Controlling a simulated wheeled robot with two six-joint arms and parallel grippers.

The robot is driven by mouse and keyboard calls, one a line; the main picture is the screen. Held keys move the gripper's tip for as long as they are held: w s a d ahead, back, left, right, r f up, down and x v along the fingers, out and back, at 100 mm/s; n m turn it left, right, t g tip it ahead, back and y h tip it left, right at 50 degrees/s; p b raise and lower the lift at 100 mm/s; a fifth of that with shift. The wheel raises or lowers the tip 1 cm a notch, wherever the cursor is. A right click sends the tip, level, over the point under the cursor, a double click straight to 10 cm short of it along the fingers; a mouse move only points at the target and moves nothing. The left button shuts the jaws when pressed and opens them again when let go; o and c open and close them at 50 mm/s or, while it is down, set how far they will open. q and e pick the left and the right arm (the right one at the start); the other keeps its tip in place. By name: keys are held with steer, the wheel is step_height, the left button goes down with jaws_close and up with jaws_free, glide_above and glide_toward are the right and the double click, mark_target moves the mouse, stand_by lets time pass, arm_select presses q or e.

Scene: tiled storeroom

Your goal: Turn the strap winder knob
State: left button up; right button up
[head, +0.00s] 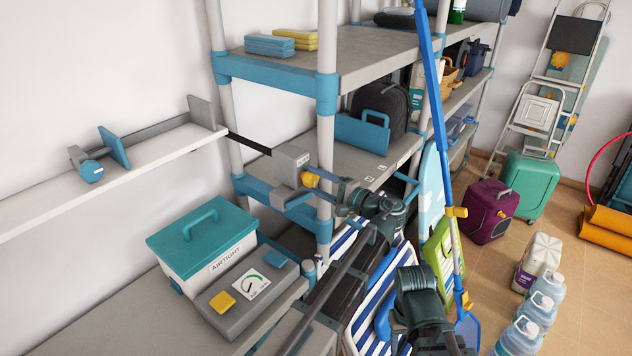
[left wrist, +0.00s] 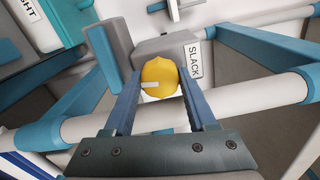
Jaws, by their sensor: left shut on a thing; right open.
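The strap winder is a grey box (head: 291,163) fixed at the shelving post; in the left wrist view its box (left wrist: 168,48) bears a label reading SLACK. Its yellow knob (head: 310,180) faces my left gripper (head: 322,184). In the left wrist view the yellow knob (left wrist: 160,80), with a pale mark on its face, sits between the two blue-grey fingers of my left gripper (left wrist: 161,88), which is shut on it. A black strap (head: 248,143) runs left from the box. My right gripper (head: 398,330) is low in the head view, open, its fingers hard to make out.
The strap leads to a white wall shelf (head: 110,180) with a grey end plate. A teal AIRTIGHT box (head: 205,245) and a grey dial unit (head: 245,290) stand below left. A blue pole (head: 436,130) and striped folding chairs crowd the right side. Shelf posts are close to my left gripper.

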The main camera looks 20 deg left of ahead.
stand_by(0.4)
arm_select(q)
steer(key=o, duration=1.4)
steer(key=shift+d, duration=0.1)
